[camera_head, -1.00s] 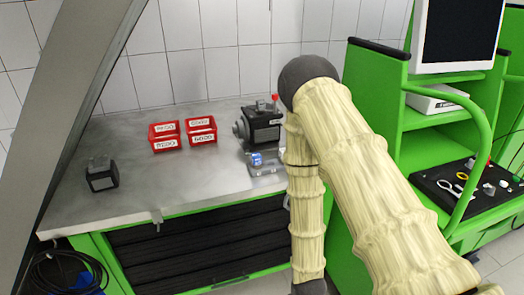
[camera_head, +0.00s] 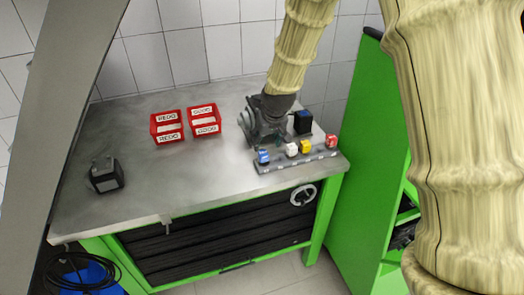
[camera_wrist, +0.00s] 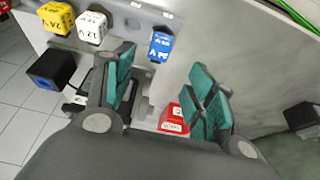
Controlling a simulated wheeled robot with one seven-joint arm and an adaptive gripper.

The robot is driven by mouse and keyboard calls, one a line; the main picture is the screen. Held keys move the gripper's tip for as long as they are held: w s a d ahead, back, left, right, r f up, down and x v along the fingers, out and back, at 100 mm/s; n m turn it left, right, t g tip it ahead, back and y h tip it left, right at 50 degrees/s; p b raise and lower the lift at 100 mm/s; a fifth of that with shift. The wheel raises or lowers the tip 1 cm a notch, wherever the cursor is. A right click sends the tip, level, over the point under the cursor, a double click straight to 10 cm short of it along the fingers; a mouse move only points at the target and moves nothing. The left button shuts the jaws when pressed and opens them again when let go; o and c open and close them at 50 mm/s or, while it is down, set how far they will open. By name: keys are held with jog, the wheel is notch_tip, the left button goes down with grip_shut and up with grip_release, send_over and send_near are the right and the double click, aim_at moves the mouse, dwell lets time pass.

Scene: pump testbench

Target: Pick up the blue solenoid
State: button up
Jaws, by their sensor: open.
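The blue solenoid (camera_head: 264,157) is a small cube at the left end of a grey strip (camera_head: 318,162) along the table's front right. In the wrist view it shows as a blue block (camera_wrist: 160,46) with white lettering. My gripper (camera_head: 256,136) hangs over the table close behind the solenoid. In the wrist view my gripper's (camera_wrist: 167,84) teal-padded fingers are spread apart and empty. The solenoid lies beyond the fingertips, between them in the picture but nearer the left finger. I cannot tell the exact gap.
White (camera_head: 292,149), yellow (camera_head: 306,146) and red (camera_head: 331,141) blocks share the strip. A dark block (camera_head: 303,122) stands behind them. Red bins (camera_head: 168,127) sit further back and a dark device (camera_head: 105,174) at the left. The table's middle is bare.

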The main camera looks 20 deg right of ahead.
aim_at(264, 152)
jog(key=x, duration=0.1)
jog(key=p+x, duration=0.1)
jog(key=x, duration=0.1)
jog(key=shift+w+d+f, duration=0.15)
jog(key=shift+w+d, duration=0.15)
jog(key=shift+w, duration=0.1)
jog(key=shift+w+f+p, duration=0.2)
jog(key=shift+f+p, duration=0.25)
jog(key=shift+f, duration=0.2)
jog(key=shift+w+a+f+p, duration=0.1)
jog(key=shift+f+p, duration=0.5)
jog(key=shift+f, duration=0.15)
jog(key=shift+w+a+f+p, duration=0.1)
jog(key=shift+w+f+p, duration=0.05)
jog(key=shift+f+p, duration=0.5)
jog(key=shift+p+x, duration=0.3)
jog(key=shift+x, duration=0.9)
jog(key=c, duration=0.9)
